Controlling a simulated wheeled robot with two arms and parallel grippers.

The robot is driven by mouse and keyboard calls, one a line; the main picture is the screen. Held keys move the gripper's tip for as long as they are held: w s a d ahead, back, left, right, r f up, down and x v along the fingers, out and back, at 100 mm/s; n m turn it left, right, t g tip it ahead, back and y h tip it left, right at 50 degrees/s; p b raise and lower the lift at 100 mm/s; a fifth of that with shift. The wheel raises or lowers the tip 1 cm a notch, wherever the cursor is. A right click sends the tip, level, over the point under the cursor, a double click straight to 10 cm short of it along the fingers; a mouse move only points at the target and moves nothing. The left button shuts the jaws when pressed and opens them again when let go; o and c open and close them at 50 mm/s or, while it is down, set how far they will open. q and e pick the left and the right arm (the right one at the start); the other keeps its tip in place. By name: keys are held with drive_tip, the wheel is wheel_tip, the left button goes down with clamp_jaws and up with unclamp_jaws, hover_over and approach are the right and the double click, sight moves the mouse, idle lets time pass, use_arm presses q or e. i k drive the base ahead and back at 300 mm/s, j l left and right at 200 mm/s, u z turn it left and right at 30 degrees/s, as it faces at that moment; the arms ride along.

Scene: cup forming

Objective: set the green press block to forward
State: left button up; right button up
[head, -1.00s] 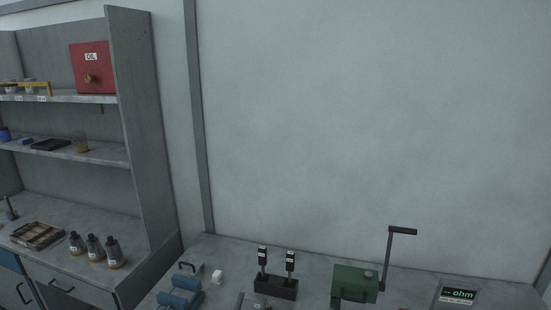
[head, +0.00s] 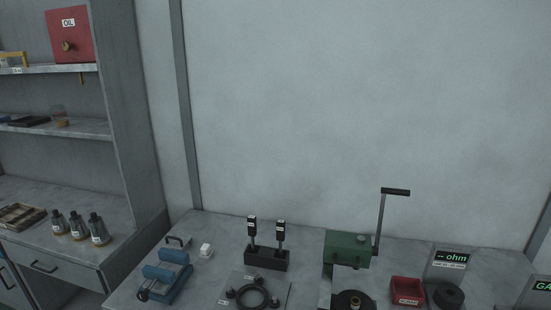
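The green press block (head: 347,249) stands on the grey workbench (head: 215,233), right of the middle in the head view. A grey lever with a black handle (head: 395,191) rises at its right side, upright and leaning slightly right. A dark round part with a brass centre (head: 355,301) sits in front of and below the block, cut by the lower edge. I cannot tell from here which setting the block is in. Neither of my grippers is in view.
A black block with two upright tools (head: 267,258), a blue vise (head: 166,275), a plate with a black ring (head: 252,295), a red tray (head: 406,290), a black roll (head: 449,295) and an ohm display (head: 453,259) share the bench. Shelves with a red oil box (head: 70,36) stand left.

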sight(340, 248)
drive_tip(key=l+u, duration=0.3)
drive_tip(key=l, duration=0.35)
drive_tip(key=l+u, duration=0.3)
drive_tip(key=l, duration=0.4)
